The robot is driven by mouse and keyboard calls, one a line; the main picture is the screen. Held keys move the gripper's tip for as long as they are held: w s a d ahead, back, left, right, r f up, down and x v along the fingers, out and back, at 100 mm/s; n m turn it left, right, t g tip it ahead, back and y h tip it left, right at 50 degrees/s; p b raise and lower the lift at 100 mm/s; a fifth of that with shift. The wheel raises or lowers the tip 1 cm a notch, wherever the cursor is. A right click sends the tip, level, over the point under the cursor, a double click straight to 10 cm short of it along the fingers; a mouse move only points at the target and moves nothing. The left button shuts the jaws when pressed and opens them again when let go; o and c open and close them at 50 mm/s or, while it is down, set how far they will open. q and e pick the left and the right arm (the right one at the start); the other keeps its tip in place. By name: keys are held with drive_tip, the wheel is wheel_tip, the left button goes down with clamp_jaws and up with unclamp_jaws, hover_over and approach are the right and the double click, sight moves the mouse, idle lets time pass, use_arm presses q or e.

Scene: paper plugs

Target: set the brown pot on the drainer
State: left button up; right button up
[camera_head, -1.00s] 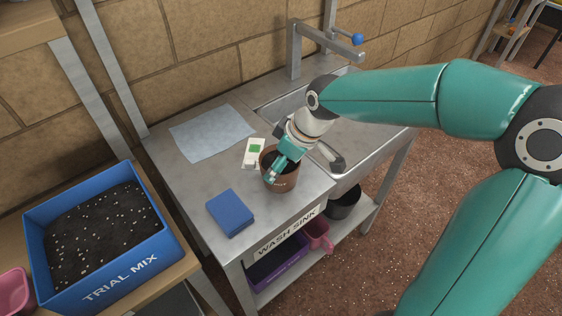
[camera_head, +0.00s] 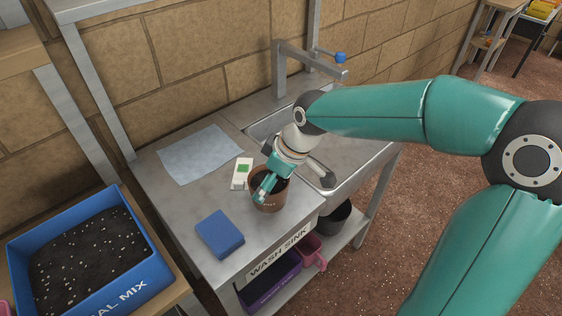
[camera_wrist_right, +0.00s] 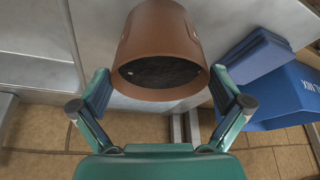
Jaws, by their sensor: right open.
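The brown pot (camera_head: 271,204) stands upright on the steel top (camera_head: 190,208) of the wash sink, left of the basin and near the front edge. This flat top appears to be the drainer. My right gripper (camera_head: 262,188) reaches down at the pot from above. In the right wrist view the pot (camera_wrist_right: 160,30) sits ahead of and between the spread fingers of my right gripper (camera_wrist_right: 162,98), with gaps on both sides. Its dark inside shows. The gripper hides part of the pot's rim in the head view. My left gripper is out of view.
A white packet with a green square (camera_head: 242,173) lies just behind the pot. A blue block (camera_head: 219,234) lies to its left, and a pale blue sheet (camera_head: 205,153) behind. The sink basin (camera_head: 340,160) and tap (camera_head: 300,60) are right. A blue soil tub (camera_head: 140,284) stands left.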

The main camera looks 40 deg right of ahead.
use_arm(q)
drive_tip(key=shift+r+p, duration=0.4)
use_arm(e)
drive_tip(key=v, duration=1.1)
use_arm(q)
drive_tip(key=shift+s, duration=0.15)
use_arm(e)
drive_tip(key=shift+s, duration=0.15)
